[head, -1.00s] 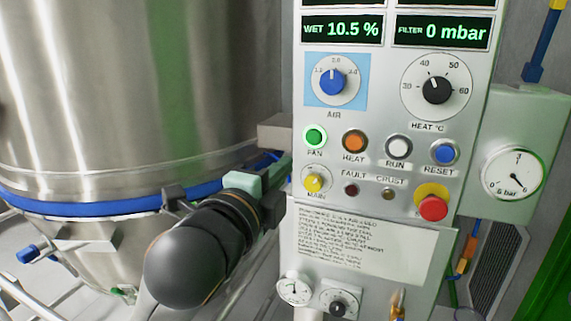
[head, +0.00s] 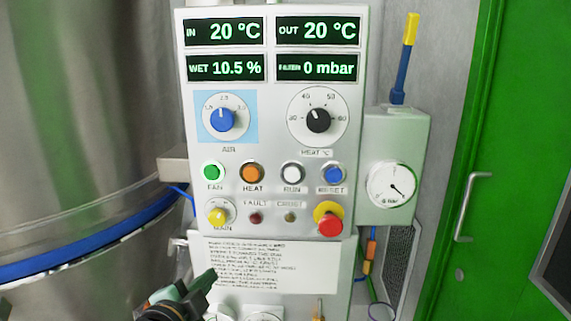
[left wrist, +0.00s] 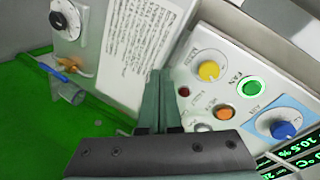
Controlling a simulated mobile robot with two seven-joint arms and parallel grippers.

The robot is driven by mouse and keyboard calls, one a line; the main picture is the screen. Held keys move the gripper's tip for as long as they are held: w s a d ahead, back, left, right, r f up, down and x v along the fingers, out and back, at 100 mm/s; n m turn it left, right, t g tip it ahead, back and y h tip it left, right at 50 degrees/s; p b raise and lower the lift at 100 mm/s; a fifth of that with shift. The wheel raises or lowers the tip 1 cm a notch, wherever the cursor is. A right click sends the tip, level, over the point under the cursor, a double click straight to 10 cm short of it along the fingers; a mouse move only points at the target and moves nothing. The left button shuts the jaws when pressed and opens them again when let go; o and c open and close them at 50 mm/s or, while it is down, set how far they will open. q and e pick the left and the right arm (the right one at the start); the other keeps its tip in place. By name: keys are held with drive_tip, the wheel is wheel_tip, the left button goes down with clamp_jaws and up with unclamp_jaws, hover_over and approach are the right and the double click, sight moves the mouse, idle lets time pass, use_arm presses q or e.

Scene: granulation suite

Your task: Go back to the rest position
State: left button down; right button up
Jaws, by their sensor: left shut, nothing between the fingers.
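My left gripper (head: 207,281) is low in the head view, in front of the lower left part of the control panel (head: 270,130). Its dark green fingers are shut with nothing between them. They also show shut in the left wrist view (left wrist: 159,80), pointing towards the panel beside the text sheet (left wrist: 143,45). I cannot tell the exact gap to the panel, but the gripper covers no button in the head view. The green FAN button (head: 213,171) has a bright green ring in the left wrist view (left wrist: 251,87). My right gripper is out of view.
A large steel vessel (head: 80,120) with a blue band stands at the left. A gauge box (head: 395,140) is fixed right of the panel. A red stop button (head: 328,223) sticks out at the panel's lower right. A green door (head: 520,100) is at the far right.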

use_arm(q)
drive_tip(key=s+f+n+g+p, duration=0.2)
drive_tip(key=s+f+n, duration=0.15)
drive_tip(key=f, duration=0.55)
drive_tip(key=s+f+n+g+p, duration=0.1)
drive_tip(key=s+f+n, duration=0.25)
drive_tip(key=f, duration=0.55)
drive_tip(key=s+a+f+n+g+p, duration=0.2)
drive_tip(key=s+f+n, duration=0.2)
drive_tip(key=s+f, duration=0.7)
drive_tip(key=s, duration=0.5)
drive_tip(key=shift+f+n+p, duration=0.3)
drive_tip(key=shift+f+n, duration=0.1)
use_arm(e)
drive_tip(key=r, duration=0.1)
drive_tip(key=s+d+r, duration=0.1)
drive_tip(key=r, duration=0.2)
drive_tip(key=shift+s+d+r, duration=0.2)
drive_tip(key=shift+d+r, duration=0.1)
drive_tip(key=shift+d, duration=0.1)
use_arm(q)
drive_tip(key=shift+a, duration=0.1)
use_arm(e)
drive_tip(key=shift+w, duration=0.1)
